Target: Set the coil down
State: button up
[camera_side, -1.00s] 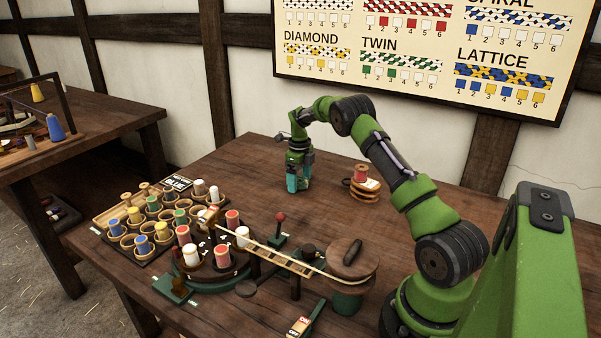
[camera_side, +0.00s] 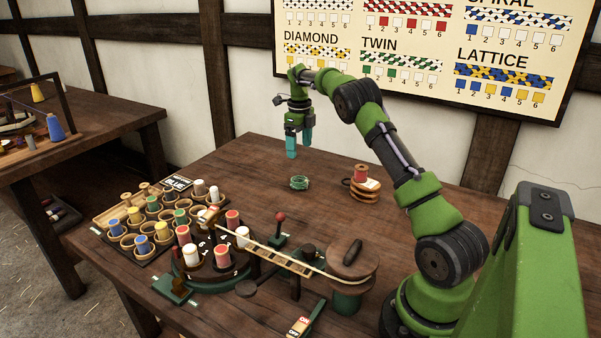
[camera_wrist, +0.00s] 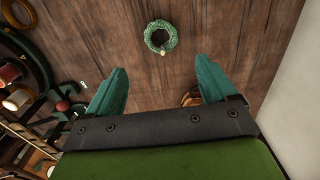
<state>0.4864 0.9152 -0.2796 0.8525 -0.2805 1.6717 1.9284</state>
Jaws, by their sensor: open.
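A small green coil (camera_side: 300,183) lies flat on the wooden table (camera_side: 262,165), near the middle of the back part. In the wrist view the coil (camera_wrist: 160,37) is a round braided ring with a pale end at its lower edge. It lies beyond my fingertips, touching neither. My gripper (camera_side: 299,145) is raised well above the coil with its teal fingers pointing down. In the wrist view my gripper (camera_wrist: 157,72) has its two fingers spread wide apart with nothing between them.
The braiding machine (camera_side: 212,262) and a red-knobbed lever (camera_side: 280,217) are in front. A rack of coloured bobbins (camera_side: 150,222) is at the left. Table around the coil is bare.

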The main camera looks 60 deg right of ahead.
jog(key=s+a+r+n+t, duration=0.2)
jog(key=s+a+r+n, duration=0.2)
jog(key=a+r+n, duration=0.55)
jog(key=s+a+r+n+t, duration=0.25)
jog(key=a+r+n, duration=0.4)
jog(key=a, duration=0.55)
jog(key=s+a+f+n+t+y, duration=0.2)
jog(key=s+a+f+n, duration=0.2)
jog(key=s+a+n, duration=1)
jog(key=s+n, duration=0.2)
jog(key=s, duration=0.1)
jog(key=shift+f+t, duration=0.15)
jog(key=shift+t, duration=0.2)
jog(key=shift+a, duration=0.1)
